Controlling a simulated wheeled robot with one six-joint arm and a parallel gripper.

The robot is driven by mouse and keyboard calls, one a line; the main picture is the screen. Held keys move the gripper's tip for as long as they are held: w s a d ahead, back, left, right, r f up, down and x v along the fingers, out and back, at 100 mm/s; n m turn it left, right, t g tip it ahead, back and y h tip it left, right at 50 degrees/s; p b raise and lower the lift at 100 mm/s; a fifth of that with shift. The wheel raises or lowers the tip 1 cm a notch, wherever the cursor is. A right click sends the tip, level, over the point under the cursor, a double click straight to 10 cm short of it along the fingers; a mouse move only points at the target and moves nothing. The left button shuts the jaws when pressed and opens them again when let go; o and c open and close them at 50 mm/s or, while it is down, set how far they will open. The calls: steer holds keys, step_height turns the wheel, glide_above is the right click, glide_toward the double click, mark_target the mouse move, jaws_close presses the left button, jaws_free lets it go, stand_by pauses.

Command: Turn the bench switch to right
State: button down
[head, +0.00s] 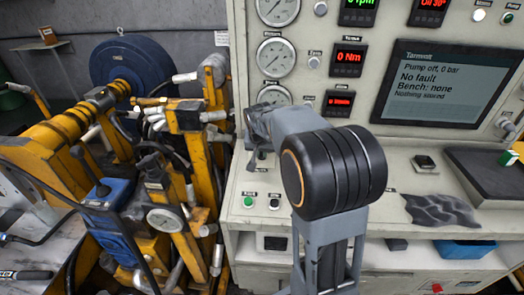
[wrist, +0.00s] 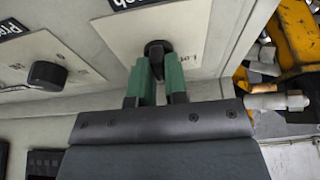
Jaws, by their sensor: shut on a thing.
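The bench switch is a black rotary knob (wrist: 157,50) on a pale plate (wrist: 185,28) of the panel, in the wrist view. My gripper (wrist: 158,76) has two green fingers, shut on the knob from either side. The fingers cover part of the knob, so I cannot tell which way it points. A small mark is printed on the plate beside it. In the head view my arm hides the knob and the fingers.
A second black knob (wrist: 47,74) is on a neighbouring plate. The test bench panel (head: 236,225) carries gauges and a screen (head: 448,84) reading "Pump off, 0 bar", "No fault" and "Bench: none". Yellow machinery (head: 185,150) with hoses crowds the left side.

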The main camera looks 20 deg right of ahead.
steer(key=m+b, duration=0.2)
steer(key=m, duration=0.2)
steer(key=shift+f+g+h+b, duration=0.15)
steer(key=shift+g+h+b, duration=0.25)
steer(key=m+g+b, duration=0.1)
steer(key=m+b, duration=0.1)
steer(key=m, duration=0.2)
steer(key=shift+m+h, duration=0.3)
steer(key=shift+m, duration=0.1)
steer(key=c, duration=1.1)
jaws_free()
steer(key=shift+c, duration=0.2)
steer(key=shift+r, duration=0.2)
steer(key=v, duration=1.3)
steer(key=shift+r+p, duration=0.3)
steer(key=shift+r, duration=0.05)
steer(key=shift+s, duration=0.15)
